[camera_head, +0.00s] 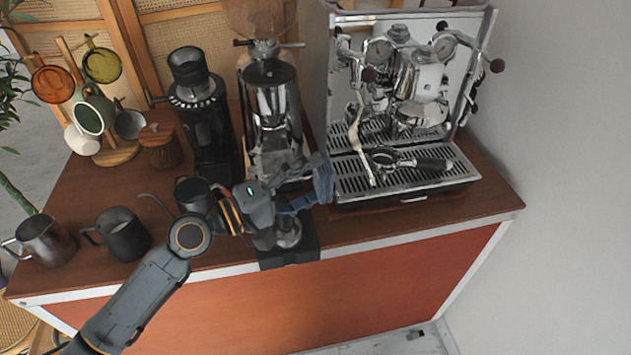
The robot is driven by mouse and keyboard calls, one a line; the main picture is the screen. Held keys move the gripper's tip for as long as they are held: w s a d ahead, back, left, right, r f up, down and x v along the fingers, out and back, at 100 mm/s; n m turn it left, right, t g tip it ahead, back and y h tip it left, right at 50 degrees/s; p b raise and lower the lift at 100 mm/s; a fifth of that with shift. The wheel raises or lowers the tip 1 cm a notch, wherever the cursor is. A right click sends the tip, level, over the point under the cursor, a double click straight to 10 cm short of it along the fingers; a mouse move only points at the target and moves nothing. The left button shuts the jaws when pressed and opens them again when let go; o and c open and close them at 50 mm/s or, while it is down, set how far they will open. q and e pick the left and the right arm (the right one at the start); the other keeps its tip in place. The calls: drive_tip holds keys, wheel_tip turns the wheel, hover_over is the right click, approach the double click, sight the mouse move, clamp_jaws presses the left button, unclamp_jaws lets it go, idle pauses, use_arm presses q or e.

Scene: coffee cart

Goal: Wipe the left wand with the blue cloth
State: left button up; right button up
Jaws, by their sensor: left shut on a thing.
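My left gripper (315,182) reaches in from the left, over the front of the counter. It is shut on the blue cloth (324,184), a dark blue bunch at its fingertips. The left wand (359,145) hangs at the left side of the espresso machine (410,90), over the drip tray, and looks pale and cream-coloured along its length. The cloth is a little left of the wand's lower end in the picture and appears apart from it. The gripper hides part of the counter behind it. My right gripper is not in view.
A portafilter (425,163) lies on the drip tray (420,185), right of the wand. Two grinders (200,125) (272,100) stand left of the machine. Dark pitchers (122,236) (45,241) and a mug rack (118,152) occupy the counter's left. The counter's right end is clear.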

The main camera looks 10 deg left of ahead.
use_arm(q)
drive_tip(key=shift+w+d+r+p, duration=0.1)
drive_tip(key=shift+w+d+p, duration=0.05)
drive_tip(key=shift+d+p, duration=0.15)
drive_tip(key=shift+w+d+r+p, duration=0.1)
drive_tip(key=shift+w+d+p, duration=0.1)
drive_tip(key=shift+d+p, duration=0.4)
drive_tip(key=d, duration=0.1)
drive_tip(key=w+d+p, duration=0.1)
drive_tip(key=d, duration=0.1)
drive_tip(key=shift+d, duration=0.2)
drive_tip(key=shift+c, duration=0.4)
drive_tip(key=shift+d, duration=0.1)
drive_tip(key=shift+c, duration=0.5)
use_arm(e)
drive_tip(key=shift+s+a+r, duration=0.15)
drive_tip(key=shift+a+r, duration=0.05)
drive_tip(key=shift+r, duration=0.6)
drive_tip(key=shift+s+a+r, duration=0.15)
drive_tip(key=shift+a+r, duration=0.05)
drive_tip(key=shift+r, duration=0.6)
use_arm(q)
drive_tip(key=shift+w+d, duration=0.1)
drive_tip(key=shift+d, duration=0.1)
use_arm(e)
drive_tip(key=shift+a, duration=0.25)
